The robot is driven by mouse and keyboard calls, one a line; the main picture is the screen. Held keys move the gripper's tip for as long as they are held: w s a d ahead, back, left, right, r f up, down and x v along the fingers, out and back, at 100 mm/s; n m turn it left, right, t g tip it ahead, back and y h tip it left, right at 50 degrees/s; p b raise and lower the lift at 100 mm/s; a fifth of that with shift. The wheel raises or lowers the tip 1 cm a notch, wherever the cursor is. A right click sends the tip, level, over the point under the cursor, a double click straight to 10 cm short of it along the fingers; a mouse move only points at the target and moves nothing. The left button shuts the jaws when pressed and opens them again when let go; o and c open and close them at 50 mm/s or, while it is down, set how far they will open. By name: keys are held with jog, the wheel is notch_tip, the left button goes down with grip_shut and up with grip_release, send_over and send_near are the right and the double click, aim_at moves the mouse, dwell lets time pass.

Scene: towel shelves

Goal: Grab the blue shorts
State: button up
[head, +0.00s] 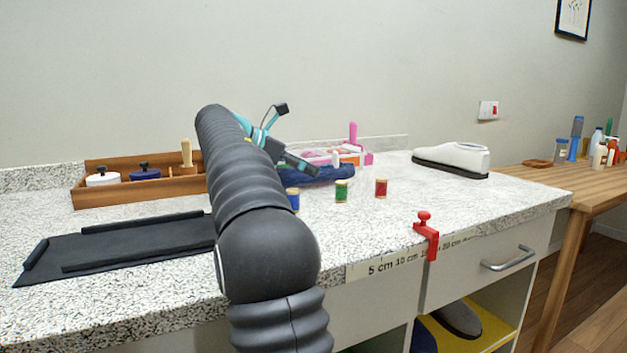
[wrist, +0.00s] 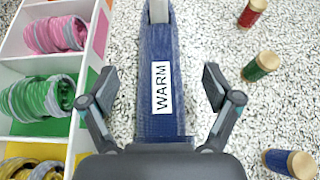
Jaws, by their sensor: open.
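I see no clear shorts shape. A long dark-blue fabric-like item (wrist: 155,48) with a white "WARM" label (wrist: 161,88) lies on the counter in the wrist view. In the head view, the dark-blue item (head: 322,177) is partly hidden behind my gripper (head: 298,163). In the wrist view, my gripper (wrist: 158,76) is open, with one finger on each side of the blue item.
Left in the wrist view is a white divided box (wrist: 88,62) of coiled bundles. Red (wrist: 252,12), green (wrist: 260,66) and blue (wrist: 290,162) spools stand to the right.

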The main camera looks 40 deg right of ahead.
jog(key=shift+s+d+f, duration=0.2)
jog(key=shift+d+f, duration=0.1)
jog(key=shift+d, duration=0.2)
jog(key=c, duration=1.4)
jog(key=shift+r, duration=0.1)
jog(key=shift+c, duration=0.2)
